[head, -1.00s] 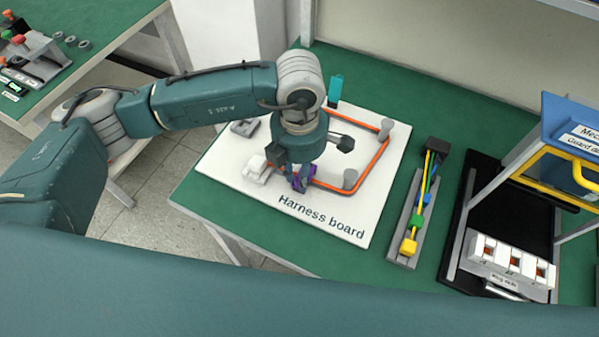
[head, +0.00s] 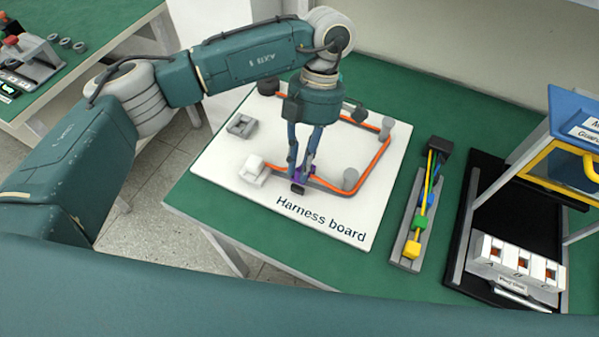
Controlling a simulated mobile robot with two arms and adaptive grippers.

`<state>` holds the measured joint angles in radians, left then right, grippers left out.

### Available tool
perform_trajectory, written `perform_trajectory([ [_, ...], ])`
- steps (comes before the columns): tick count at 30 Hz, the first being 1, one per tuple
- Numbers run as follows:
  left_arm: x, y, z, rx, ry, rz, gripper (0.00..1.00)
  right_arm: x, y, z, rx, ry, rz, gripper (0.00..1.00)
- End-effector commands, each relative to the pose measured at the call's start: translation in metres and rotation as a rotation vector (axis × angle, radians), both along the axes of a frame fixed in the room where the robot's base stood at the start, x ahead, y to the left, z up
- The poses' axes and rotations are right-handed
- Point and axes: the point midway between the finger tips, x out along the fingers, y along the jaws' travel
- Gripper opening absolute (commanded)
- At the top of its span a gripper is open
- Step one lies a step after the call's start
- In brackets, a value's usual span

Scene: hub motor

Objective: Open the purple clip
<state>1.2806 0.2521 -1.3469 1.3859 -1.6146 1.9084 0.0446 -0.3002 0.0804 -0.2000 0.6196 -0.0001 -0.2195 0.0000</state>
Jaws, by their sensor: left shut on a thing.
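The purple clip (head: 309,173) sits on the white harness board (head: 225,155), on the near run of the orange cable (head: 372,165). My left gripper (head: 299,180) comes down on the clip from above, its fingers pointing at the board. The fingers are shut on the purple clip and cover much of it. I cannot tell whether the clip's latch is open or closed. My right gripper is not in view.
Grey posts (head: 351,179) hold the cable loop. A white connector (head: 254,172) and a grey block (head: 241,126) are at the board's left. A grey rail with coloured connectors (head: 412,250) and a black-based fixture (head: 488,200) stand to the right on the green table.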

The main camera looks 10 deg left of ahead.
Motion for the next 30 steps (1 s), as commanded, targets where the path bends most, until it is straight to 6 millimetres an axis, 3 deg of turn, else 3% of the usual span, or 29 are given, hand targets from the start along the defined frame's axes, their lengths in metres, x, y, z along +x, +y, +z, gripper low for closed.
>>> perform_trajectory([
  [4,0.006,-0.003,0.002,0.028,0.080,0.003,0.00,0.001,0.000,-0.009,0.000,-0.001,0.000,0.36],
  [15,0.014,-0.005,0.009,0.071,0.210,0.003,0.00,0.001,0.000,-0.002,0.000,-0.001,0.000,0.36],
  [30,0.017,-0.005,0.009,0.082,0.249,0.001,0.00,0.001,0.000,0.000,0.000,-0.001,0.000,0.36],
])
